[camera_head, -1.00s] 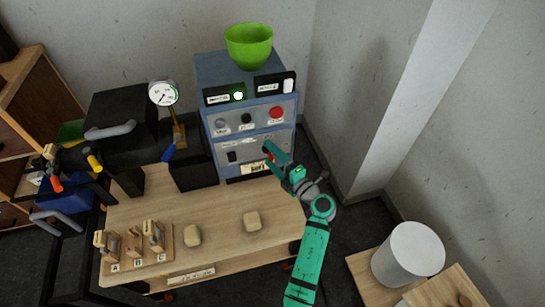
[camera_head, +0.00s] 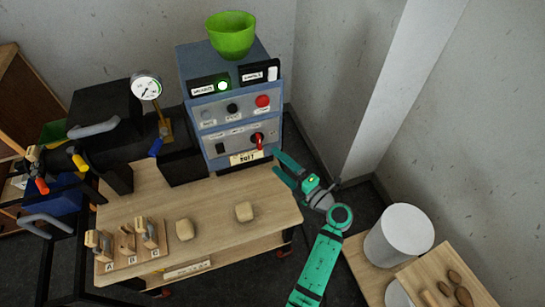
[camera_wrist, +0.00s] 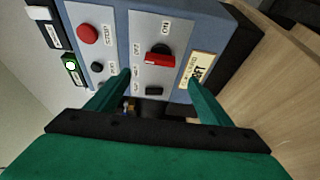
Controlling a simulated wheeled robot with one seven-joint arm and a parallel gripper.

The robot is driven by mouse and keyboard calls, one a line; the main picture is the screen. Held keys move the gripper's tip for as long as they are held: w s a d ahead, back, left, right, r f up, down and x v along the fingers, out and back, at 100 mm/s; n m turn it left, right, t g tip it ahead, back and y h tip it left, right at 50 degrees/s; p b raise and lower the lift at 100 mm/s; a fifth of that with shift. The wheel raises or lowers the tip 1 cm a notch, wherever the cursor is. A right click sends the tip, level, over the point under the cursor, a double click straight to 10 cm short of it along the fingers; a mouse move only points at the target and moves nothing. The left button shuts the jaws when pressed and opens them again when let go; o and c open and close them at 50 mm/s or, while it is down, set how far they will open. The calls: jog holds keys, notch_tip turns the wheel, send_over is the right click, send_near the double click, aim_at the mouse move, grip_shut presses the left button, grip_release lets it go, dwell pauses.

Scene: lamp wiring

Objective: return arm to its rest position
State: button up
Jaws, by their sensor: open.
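My gripper (camera_head: 281,168) is open and empty, just to the right of the blue control box (camera_head: 192,68) in the head view. In the wrist view my gripper's two fingers (camera_wrist: 158,88) stand apart in front of the box's lower panel, with nothing between them. A red rotary switch (camera_head: 257,140) sits on that panel, and it also shows in the wrist view (camera_wrist: 160,58), apart from the fingers. My green arm reaches up from the bottom right of the head view.
A green bowl (camera_head: 231,36) stands on the box. The wooden bench (camera_head: 215,210) holds two pale blocks and a rack of lettered pieces (camera_head: 128,254). A dial gauge (camera_head: 146,86) and black machine stand left. A white cylinder (camera_head: 400,236) stands at lower right.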

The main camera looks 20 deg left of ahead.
jog(key=shift+s+d, duration=0.15)
jog(key=shift+d, duration=0.25)
jog(key=s+r+m+t+h, duration=0.3)
jog(key=s+m+t, duration=0.8)
jog(key=s, duration=0.7)
jog(key=s+d+f+m+g+h, duration=0.1)
jog(key=s+d+m+g+h, duration=0.1)
jog(key=s+d+m+h, duration=0.3)
jog(key=s+d+f+m+g+h, duration=0.1)
jog(key=s+d+m+g+h, duration=0.2)
jog(key=s+m, duration=1)
jog(key=s+d+h, duration=0.2)
jog(key=s+h, duration=0.1)
jog(key=h, duration=0.1)
jog(key=shift+s+d+f, duration=0.2)
jog(key=shift+s+f, duration=0.1)
